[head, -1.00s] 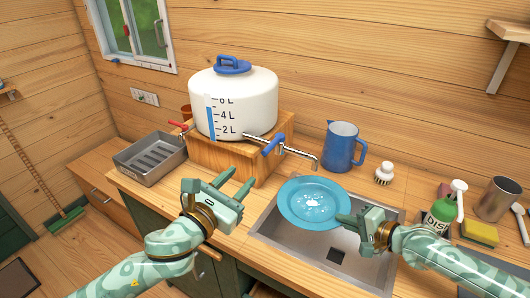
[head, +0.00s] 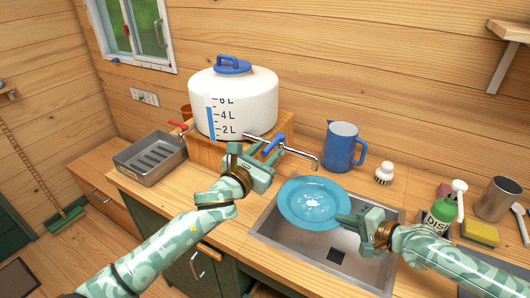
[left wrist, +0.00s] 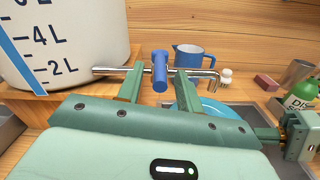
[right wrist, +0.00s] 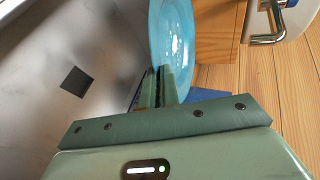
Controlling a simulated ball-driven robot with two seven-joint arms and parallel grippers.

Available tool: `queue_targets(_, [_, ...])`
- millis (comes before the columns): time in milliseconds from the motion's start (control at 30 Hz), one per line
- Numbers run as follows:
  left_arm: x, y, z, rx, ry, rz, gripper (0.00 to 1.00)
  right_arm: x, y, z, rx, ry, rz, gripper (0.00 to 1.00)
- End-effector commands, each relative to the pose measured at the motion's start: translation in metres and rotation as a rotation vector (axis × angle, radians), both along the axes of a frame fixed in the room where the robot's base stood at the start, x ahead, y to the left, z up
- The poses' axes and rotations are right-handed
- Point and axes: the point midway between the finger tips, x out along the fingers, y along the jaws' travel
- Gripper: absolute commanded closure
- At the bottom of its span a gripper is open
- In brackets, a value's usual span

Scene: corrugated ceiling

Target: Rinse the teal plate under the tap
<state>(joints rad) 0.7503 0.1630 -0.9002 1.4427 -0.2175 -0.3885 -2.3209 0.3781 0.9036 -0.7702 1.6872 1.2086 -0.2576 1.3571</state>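The teal plate (head: 312,200) is held over the sink by its near right rim, with whitish marks at its centre. My right gripper (head: 347,219) is shut on that rim, as the right wrist view (right wrist: 160,80) also shows. The chrome tap (head: 300,154) with a blue lever (head: 274,144) comes from the white water tank (head: 235,100). Its spout ends above the plate's far side, and no water shows. My left gripper (head: 264,157) is open at the tap. In the left wrist view its fingers stand either side of the blue lever (left wrist: 160,72); contact cannot be told.
The steel sink (head: 272,232) has a dark square drain. A blue jug (head: 343,147) and a brush (head: 384,173) stand behind it. A soap bottle (head: 440,213) and yellow sponge (head: 480,234) are at the right.

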Motion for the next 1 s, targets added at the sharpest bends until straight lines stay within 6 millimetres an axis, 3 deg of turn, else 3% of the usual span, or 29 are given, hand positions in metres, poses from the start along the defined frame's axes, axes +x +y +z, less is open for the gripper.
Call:
queue_targets(33, [0.0, 0.0, 0.0, 0.0, 0.0, 0.0, 0.67, 0.001, 0.0, 0.001, 0.002, -0.002, 0.0, 1.0])
queue_targets(167, [0.0, 0.0, 0.0, 0.0, 0.0, 0.0, 1.0, 0.001, 0.0, 0.001, 0.002, -0.002, 0.0, 1.0])
queue_targets(367, [-0.002, -0.002, -0.001, -0.001, 0.003, 0.017, 1.0, 0.001, 0.0, 0.001, 0.002, -0.002, 0.0, 1.0])
queue_targets(700, [-0.011, -0.021, -0.001, -0.002, 0.004, 0.285, 1.0, 0.001, 0.0, 0.001, 0.002, -0.002, 0.0, 1.0])
queue_targets(1000, [-0.011, -0.021, -0.001, 0.0, 0.002, 0.301, 1.0, 0.001, 0.0, 0.001, 0.002, -0.002, 0.0, 1.0])
